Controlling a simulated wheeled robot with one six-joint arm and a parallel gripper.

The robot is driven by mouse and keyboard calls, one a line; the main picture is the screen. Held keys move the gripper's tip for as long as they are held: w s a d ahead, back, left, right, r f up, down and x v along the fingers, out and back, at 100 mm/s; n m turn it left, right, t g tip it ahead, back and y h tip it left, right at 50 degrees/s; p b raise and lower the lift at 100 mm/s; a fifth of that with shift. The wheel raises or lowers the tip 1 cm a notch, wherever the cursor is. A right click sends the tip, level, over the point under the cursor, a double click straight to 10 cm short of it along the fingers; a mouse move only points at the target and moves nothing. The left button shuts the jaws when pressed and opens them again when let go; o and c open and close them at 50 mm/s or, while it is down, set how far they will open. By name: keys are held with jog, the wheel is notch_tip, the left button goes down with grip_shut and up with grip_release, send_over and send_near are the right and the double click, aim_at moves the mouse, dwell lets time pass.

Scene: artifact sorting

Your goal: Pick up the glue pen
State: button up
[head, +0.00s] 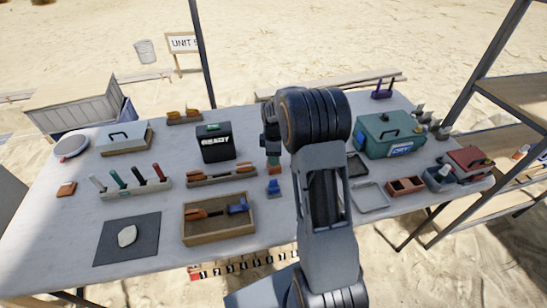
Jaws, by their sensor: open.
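A pale rack (137,190) on the left of the table holds several upright pen-like tools. They are a white one (97,183), a green one (117,179), a dark one (138,176) and one with a red top (159,172). No label can be read, so I cannot tell which is the glue pen. My gripper (272,151) is over the middle of the table, well right of the rack and apart from it. It is open, seen small and partly against my wrist; nothing shows held in it.
A grey mat (103,252) with a pale stone (127,236) lies in front of the rack. Right of it is a wooden tray (218,232) with tools. A black box (215,144) stands behind. A green case (390,136) and small bins are at the right.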

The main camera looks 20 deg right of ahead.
jog(key=shift+c, duration=0.4)
grip_shut()
jog(key=shift+r, duration=0.2)
